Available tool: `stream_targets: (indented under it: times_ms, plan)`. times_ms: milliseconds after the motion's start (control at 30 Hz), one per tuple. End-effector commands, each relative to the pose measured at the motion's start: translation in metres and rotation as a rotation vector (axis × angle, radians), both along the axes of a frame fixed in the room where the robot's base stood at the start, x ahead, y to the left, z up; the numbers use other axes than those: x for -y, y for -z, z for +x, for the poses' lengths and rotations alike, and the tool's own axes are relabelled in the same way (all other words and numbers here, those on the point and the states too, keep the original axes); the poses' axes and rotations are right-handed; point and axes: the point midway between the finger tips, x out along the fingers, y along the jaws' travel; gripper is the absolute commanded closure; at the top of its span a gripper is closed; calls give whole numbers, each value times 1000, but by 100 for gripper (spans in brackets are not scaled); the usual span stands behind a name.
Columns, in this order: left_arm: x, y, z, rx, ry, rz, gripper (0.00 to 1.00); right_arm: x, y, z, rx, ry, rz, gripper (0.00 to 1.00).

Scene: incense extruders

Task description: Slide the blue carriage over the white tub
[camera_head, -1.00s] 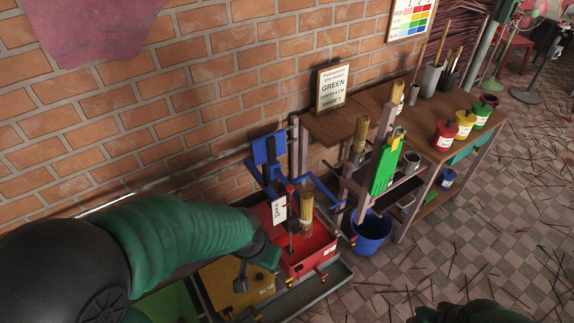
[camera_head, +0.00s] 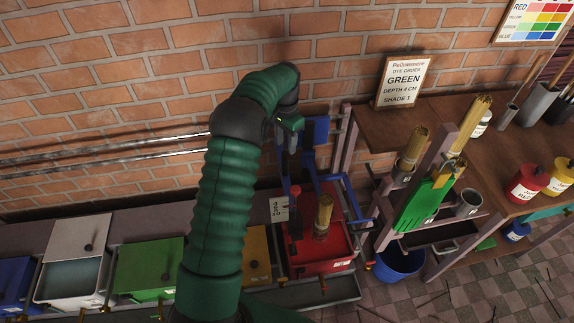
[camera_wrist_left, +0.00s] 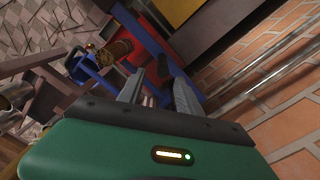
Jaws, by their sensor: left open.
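The blue carriage (camera_head: 318,135) stands at the wall behind the red tub (camera_head: 335,250), its blue arms reaching around that tub. A bundle of yellowish sticks (camera_head: 323,215) stands upright over the red tub. The white tub (camera_head: 75,240) is far to the left, its lid partly off the bluish inside. My left gripper (camera_head: 287,142) is at the carriage's upper left. In the left wrist view its two fingers (camera_wrist_left: 158,92) are apart, with a dark upright part of the carriage (camera_wrist_left: 163,70) between or just beyond them. Contact cannot be told. My right gripper is not in view.
Two metal rails (camera_head: 110,155) run along the brick wall. Green (camera_head: 150,265) and yellow (camera_head: 257,255) tubs sit between the white and red tubs, partly behind my left arm.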

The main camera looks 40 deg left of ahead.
Motion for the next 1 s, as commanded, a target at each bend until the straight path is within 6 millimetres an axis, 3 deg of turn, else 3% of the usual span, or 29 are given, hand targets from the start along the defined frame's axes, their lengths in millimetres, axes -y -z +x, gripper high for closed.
stream_targets:
  times_ms: [33, 200, 400, 567, 800, 1000]
  plan:
    - [0, 16, -1, -3, -1, -2, 59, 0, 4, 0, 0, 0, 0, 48]
    - [-1, 60, -3, -1, -1, -2, 59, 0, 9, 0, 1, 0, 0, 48]
    - [0, 99, -1, 1, -1, 0, 59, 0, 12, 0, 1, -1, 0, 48]
    - [0, 110, -1, 3, -1, 2, 59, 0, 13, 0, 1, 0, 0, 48]
    - [-1, 111, -1, 3, -2, 1, 59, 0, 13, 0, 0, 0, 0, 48]
    - [-1, 111, -1, 2, -2, 0, 85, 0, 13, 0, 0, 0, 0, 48]
